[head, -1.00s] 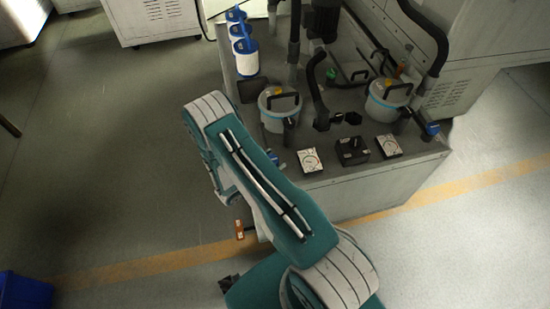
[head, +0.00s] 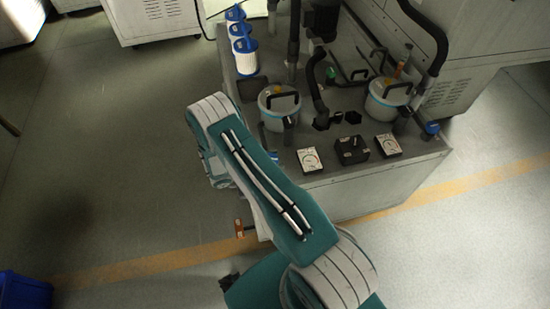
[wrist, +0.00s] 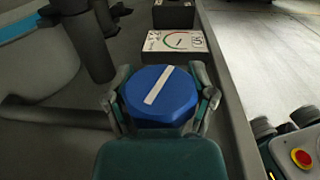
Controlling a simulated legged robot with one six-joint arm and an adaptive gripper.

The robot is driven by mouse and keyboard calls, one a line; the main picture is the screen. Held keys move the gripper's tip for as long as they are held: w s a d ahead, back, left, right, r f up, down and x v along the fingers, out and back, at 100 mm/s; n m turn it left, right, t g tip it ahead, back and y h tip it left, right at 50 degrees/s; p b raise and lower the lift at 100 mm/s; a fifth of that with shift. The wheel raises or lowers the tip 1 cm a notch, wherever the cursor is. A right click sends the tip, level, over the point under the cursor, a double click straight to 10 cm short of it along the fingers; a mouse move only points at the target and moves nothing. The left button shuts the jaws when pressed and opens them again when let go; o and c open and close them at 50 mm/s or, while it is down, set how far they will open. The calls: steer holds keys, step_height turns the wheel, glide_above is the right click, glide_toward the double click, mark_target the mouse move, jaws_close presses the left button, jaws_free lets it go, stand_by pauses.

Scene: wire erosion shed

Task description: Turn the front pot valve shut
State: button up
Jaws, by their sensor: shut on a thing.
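A blue faceted valve knob (wrist: 160,97) with a white stripe fills the middle of the wrist view. Its stripe runs diagonally from lower left to upper right. My gripper (wrist: 162,100) is shut on the knob, one finger on each side of it. In the head view my arm covers the gripper and this knob. The left pot (head: 279,107), pale with a black handle, stands just beyond the arm. The right pot (head: 387,100) has another blue knob (head: 432,129) at its right.
A white gauge (head: 309,160) sits close beyond the gripped knob. A black box (head: 351,150) and a second gauge (head: 388,145) stand to its right. White-and-blue filters (head: 244,52) and dark pipes rise behind. Open floor (head: 120,150) lies left of the bench.

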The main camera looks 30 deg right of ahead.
steer(key=m+g+y, duration=0.1)
steer(key=m+g, duration=0.1)
steer(key=m+g+y, duration=0.1)
steer(key=g, duration=0.2)
steer(key=m+g+y, duration=0.1)
steer(key=m+g, duration=0.1)
steer(key=g, duration=0.1)
steer(key=shift+s+a+m+y, duration=0.1)
steer(key=shift+s+m+y, duration=0.2)
steer(key=m+g+y, duration=0.1)
steer(key=y, duration=0.1)
steer(key=m+g+y, duration=0.3)
steer(key=shift+s+a+m+g+y, duration=0.3)
steer(key=shift+m+y, duration=0.1)
steer(key=shift+y, duration=0.3)
steer(key=o, duration=0.9)
steer(key=shift+s, duration=0.1)
steer(key=shift+o, duration=0.2)
steer(key=shift+h, duration=0.4)
